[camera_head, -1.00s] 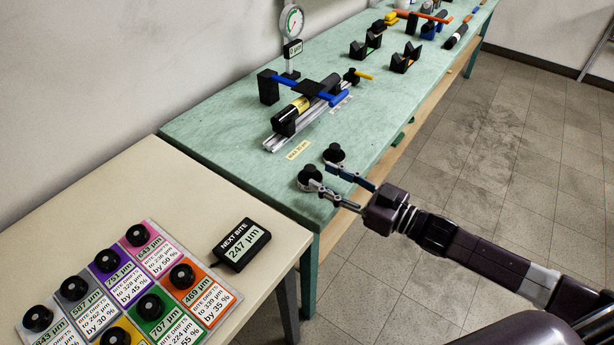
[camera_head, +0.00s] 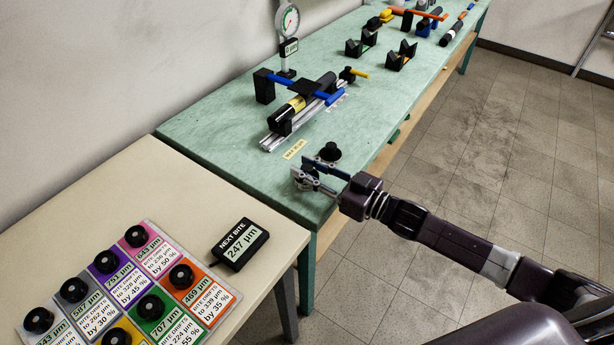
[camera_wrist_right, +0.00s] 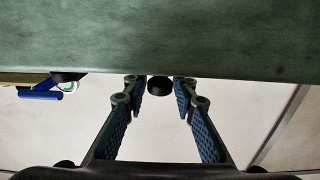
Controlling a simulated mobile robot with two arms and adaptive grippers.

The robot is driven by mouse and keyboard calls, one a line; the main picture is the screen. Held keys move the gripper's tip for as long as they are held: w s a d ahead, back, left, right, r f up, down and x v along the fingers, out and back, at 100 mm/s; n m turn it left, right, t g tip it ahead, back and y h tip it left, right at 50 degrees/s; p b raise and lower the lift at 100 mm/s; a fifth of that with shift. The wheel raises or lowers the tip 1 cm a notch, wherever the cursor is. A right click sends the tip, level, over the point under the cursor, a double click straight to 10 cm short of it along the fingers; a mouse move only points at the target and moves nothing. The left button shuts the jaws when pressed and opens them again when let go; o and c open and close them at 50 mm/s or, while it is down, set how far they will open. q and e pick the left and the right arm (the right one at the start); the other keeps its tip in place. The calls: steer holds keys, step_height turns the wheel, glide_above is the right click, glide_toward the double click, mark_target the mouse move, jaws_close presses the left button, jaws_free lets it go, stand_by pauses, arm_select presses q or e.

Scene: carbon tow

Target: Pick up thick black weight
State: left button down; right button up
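Two black knobbed weights are near the front corner of the green table. The farther weight (camera_head: 330,152) stands in plain view just behind my right gripper (camera_head: 307,173). The nearer weight is mostly hidden by the gripper's fingers in the head view. I cannot tell surely which weight is thicker. In the right wrist view, whose picture is upside down, my right gripper (camera_wrist_right: 159,87) is open, with a black weight (camera_wrist_right: 159,88) seen between its fingertips; I see no contact. Another black piece (camera_wrist_right: 67,76) is off to the left there. My left gripper is not in view.
The green table (camera_head: 230,130) carries a rail fixture (camera_head: 300,112) with a blue clamp, a dial gauge (camera_head: 290,25) and black V-blocks (camera_head: 401,56). A cream table (camera_head: 130,190) at the left holds coloured cards with black knobs and a "NEXT BITE" display (camera_head: 240,244).

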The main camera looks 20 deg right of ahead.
jaws_close()
steer(key=shift+r, duration=0.15)
